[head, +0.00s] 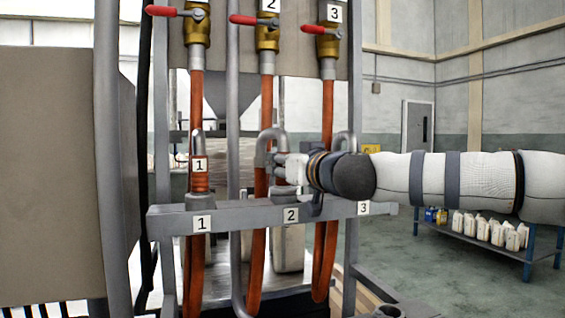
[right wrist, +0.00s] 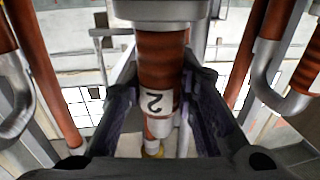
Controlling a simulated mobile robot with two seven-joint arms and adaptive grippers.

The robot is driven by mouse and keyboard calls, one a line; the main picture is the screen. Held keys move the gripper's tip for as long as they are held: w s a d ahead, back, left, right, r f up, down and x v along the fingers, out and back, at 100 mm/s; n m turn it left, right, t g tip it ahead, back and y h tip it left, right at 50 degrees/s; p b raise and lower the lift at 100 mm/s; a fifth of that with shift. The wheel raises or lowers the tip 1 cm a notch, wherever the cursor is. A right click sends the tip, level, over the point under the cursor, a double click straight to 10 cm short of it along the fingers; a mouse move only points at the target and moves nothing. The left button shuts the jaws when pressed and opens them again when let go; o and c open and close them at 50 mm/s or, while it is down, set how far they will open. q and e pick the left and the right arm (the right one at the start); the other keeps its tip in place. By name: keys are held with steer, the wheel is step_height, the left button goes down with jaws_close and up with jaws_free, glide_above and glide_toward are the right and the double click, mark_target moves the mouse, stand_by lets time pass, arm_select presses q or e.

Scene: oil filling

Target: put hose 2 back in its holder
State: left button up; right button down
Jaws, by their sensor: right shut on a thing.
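Hose 2 (head: 270,136) has a bent grey metal spout and stands roughly upright above the rail. In the right wrist view its orange handle (right wrist: 158,70) carries an upside-down "2" label. My right gripper (head: 288,168) comes in from the right and is shut on this handle; its dark fingers (right wrist: 158,88) lie on both sides. The holder for hose 2 (head: 286,194) is a grey cup on the rail, just below the gripper. In the wrist view a grey collar (right wrist: 158,12) meets the handle's end; I cannot tell how deeply it sits. My left gripper is not in view.
Hose 1 (head: 199,180) stands in its holder to the left. Hose 3's bent spout (head: 345,137) shows behind my right arm. The grey rail (head: 250,216) runs across the front. Red-handled valves (head: 268,20) hang above. A shelf with white bottles (head: 485,240) stands far right.

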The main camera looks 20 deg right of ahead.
steer(key=shift+r, duration=0.15)
steer(key=c, duration=1.3)
jaws_free()
steer(key=shift+o, duration=0.5)
steer(key=shift+o, duration=0.7)
